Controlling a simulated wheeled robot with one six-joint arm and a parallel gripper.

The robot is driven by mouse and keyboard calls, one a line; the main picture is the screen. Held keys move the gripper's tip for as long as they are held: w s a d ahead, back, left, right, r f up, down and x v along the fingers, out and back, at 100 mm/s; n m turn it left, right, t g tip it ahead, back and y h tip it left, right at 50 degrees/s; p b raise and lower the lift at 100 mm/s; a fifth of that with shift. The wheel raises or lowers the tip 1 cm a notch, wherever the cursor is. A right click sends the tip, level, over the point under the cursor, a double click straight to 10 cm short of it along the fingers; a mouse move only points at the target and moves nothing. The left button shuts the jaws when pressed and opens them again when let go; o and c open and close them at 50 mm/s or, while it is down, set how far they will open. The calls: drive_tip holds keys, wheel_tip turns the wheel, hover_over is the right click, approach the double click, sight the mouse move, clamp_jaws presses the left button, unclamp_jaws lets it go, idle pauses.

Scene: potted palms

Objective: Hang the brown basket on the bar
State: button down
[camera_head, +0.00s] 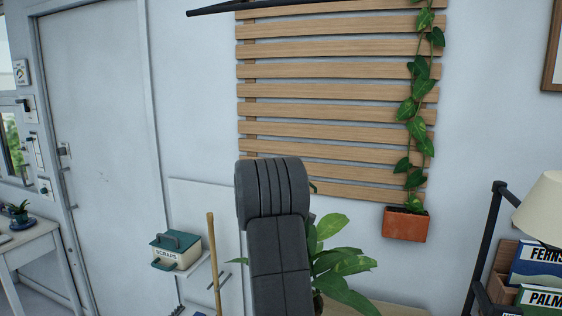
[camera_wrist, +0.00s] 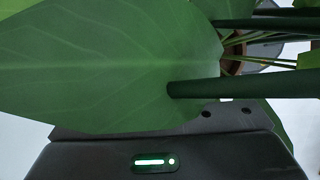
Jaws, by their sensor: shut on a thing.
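The bar (camera_head: 240,8) is a thin black rod at the top edge of the head view, in front of the wooden slats; only part of it shows. My gripper (camera_wrist: 170,155) shows in the wrist view as a dark body with a green light; it is shut, but the grip itself is hidden by a broad green leaf (camera_wrist: 110,65). A small brown patch (camera_wrist: 234,66) behind stems looks like part of the brown basket. In the head view my arm hides the gripper and the basket. Broad leaves (camera_head: 340,265) show beside and behind my arm, low and below the bar.
A slatted wooden trellis (camera_head: 330,90) is on the wall. A terracotta planter (camera_head: 405,225) with a trailing vine hangs at its lower right. A scraps box (camera_head: 176,250) and a wooden handle (camera_head: 214,262) are at left. A lamp (camera_head: 545,210) and books (camera_head: 540,265) stand at right.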

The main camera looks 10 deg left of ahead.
drive_tip(key=s+a+r+n+t, duration=0.1)
drive_tip(key=a+r+n, duration=0.1)
drive_tip(key=r, duration=0.5)
drive_tip(key=s+a+r+n+t, duration=0.1)
drive_tip(key=a+r+n, duration=0.1)
drive_tip(key=r, duration=0.6)
drive_tip(key=s+d+r+n+t+y+p, duration=0.1)
drive_tip(key=s+r+n, duration=0.3)
drive_tip(key=s+r, duration=0.45)
drive_tip(key=s+r+n+t+y, duration=0.1)
drive_tip(key=s+r+n, duration=0.3)
drive_tip(key=r, duration=0.7)
drive_tip(key=s+d+r+n+t+y+p, duration=0.1)
drive_tip(key=s+r+n, duration=0.2)
drive_tip(key=s+r, duration=0.6)
drive_tip(key=w+d+f+b, duration=0.2)
drive_tip(key=w+d, duration=0.1)
drive_tip(key=w, duration=1.4)
drive_tip(key=shift+d, duration=0.15)
drive_tip(key=c, duration=1.5)
unclamp_jaws()
